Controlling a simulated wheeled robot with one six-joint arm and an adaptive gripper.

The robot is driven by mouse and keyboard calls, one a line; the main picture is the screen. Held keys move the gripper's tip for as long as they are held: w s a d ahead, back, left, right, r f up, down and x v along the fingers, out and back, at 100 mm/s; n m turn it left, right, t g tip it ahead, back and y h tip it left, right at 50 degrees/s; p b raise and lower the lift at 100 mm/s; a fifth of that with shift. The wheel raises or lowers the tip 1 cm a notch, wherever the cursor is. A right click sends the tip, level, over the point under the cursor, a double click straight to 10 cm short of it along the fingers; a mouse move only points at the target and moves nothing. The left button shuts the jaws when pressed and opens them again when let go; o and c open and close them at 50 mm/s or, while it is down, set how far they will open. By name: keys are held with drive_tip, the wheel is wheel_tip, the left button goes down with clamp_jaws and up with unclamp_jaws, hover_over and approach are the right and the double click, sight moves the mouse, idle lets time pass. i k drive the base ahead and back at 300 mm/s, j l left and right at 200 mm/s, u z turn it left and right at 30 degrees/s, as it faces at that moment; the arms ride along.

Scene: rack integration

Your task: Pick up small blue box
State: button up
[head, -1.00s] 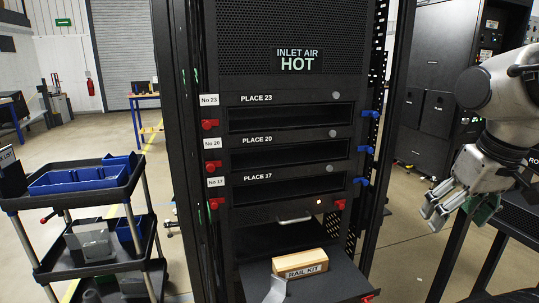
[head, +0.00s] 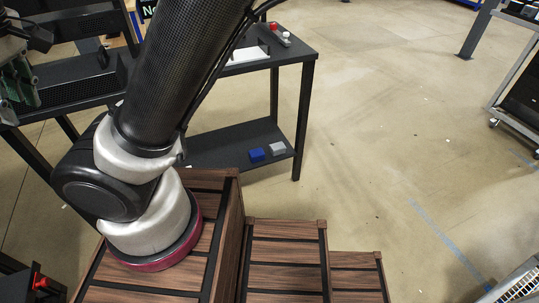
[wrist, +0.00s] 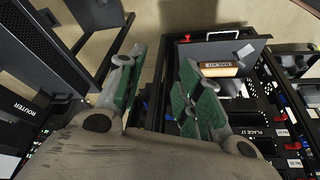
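A small blue box (head: 256,155) sits on the lower shelf of a dark table in the head view, beside a small grey box (head: 277,149). My gripper (wrist: 158,90) is open in the wrist view, with green pads on its two fingers and nothing between them. It faces down near the rack, well apart from the blue box. In the head view, part of my gripper shows at the left edge. The blue box is not seen in the wrist view.
The dark table (head: 300,55) has a red-and-white item (head: 279,33) on top. Stepped wooden crates (head: 285,250) stand in front of it. In the wrist view, the rail kit box (wrist: 219,69) lies on the rack's tray.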

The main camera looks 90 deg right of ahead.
sight(256, 155)
drive_tip(key=z, duration=2.7)
drive_tip(key=l+z, duration=0.45)
drive_tip(key=l, duration=0.5)
